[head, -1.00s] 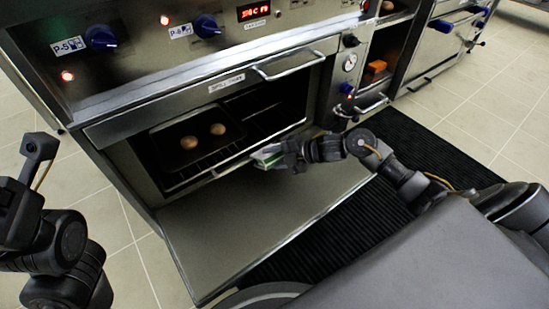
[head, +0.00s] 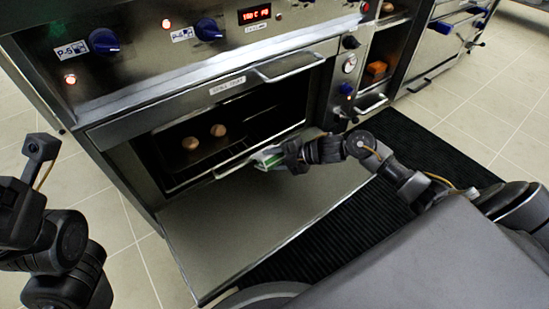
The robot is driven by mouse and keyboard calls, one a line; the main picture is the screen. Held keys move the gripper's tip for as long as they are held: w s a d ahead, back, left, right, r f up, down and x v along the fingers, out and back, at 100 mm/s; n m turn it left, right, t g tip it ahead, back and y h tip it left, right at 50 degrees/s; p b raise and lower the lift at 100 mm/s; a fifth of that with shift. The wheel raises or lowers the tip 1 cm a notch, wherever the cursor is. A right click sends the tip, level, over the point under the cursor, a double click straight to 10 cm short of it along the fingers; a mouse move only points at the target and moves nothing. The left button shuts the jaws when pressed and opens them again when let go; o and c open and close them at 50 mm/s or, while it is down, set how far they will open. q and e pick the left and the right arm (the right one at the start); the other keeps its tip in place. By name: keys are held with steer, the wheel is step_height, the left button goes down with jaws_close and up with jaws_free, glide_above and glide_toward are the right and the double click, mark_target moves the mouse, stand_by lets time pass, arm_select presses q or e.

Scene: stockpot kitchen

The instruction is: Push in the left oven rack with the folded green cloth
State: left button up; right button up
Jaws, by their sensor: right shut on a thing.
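The folded green cloth (head: 268,158), pale with a green side, is in my right gripper (head: 276,160). The gripper is shut on it just in front of the oven opening. The cloth is at the front bar of the oven rack (head: 232,168); I cannot tell whether it touches the bar. Two round brown buns (head: 204,137) sit on a dark tray on this rack, inside the dim oven. The rack's back part is lost in shadow. My left arm (head: 40,148) is at the left edge, away from the oven; its jaw state is unclear.
The oven door (head: 250,215) is folded down flat below the opening, under my right gripper. The control panel with blue knobs (head: 208,29) is above. A side compartment with an orange item (head: 376,68) is to the right. A black ribbed mat (head: 420,150) lies on the tiled floor.

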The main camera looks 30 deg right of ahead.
steer(key=shift+w+f, duration=0.1)
steer(key=shift+w, duration=0.05)
stand_by(0.3)
steer(key=shift+w+a+f+b, duration=0.15)
steer(key=shift+w+f+b, duration=0.45)
steer(key=shift+w+b, duration=0.2)
steer(key=shift+w+f, duration=0.1)
steer(key=shift+w+a+f+b, duration=0.1)
steer(key=shift+w+f+b, duration=0.5)
steer(key=shift+w+b, duration=0.2)
steer(key=shift+w, duration=0.2)
stand_by(0.4)
steer(key=shift+w+a+b, duration=0.2)
steer(key=shift+w+b, duration=0.15)
steer(key=shift+w, duration=1)
steer(key=shift+w, duration=0.1)
